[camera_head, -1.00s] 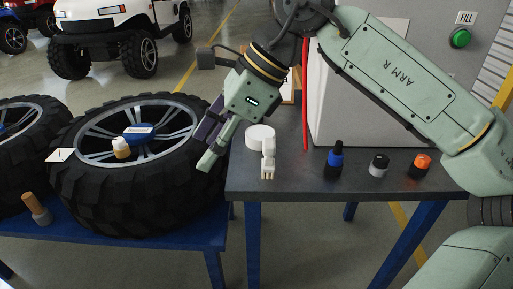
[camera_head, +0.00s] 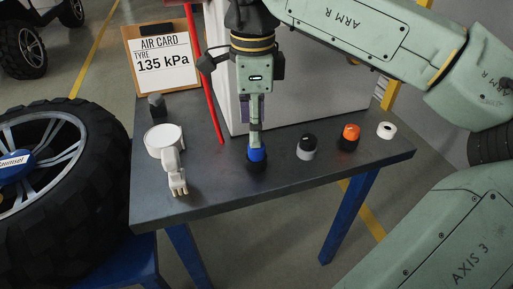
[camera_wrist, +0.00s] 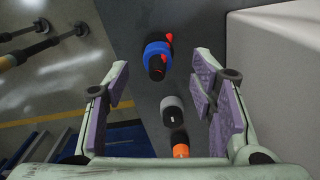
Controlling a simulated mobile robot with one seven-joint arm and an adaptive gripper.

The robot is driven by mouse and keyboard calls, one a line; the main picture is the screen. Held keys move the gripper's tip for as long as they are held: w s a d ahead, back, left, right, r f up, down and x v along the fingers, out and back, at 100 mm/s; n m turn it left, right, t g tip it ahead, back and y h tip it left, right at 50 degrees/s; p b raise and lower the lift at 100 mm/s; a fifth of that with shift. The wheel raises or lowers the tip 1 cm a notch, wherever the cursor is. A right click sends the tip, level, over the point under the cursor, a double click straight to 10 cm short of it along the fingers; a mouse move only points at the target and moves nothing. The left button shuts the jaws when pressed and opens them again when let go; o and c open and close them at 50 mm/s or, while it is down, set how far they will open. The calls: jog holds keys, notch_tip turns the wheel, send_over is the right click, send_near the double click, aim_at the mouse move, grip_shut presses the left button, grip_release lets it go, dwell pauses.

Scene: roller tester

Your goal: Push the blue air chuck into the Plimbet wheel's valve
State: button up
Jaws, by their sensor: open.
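The blue air chuck (camera_head: 257,154) stands upright in a dark base on the grey table, with my gripper (camera_head: 255,138) directly above it, pointing down. In the wrist view the blue chuck (camera_wrist: 157,56) lies between the lines of my open fingers (camera_wrist: 160,78), toward the far end, with nothing held. Contact cannot be told. A wheel (camera_head: 50,178) lies flat at the left, cut by the frame edge; its blue hub label seems to read "Gaunsel". No Plimbet label and no valve can be made out now.
A white round device (camera_head: 164,142) is left. A clipboard (camera_head: 163,62) reads "AIR CARD TYRE 135 kPa". A red post and grey cabinet stand close behind.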

aim_at(257, 149)
jog(key=f, duration=0.5)
jog(key=shift+s+d+f, duration=0.1)
jog(key=shift+s+d, duration=0.05)
jog(key=shift+d, duration=0.05)
grip_shut()
dwell(0.5)
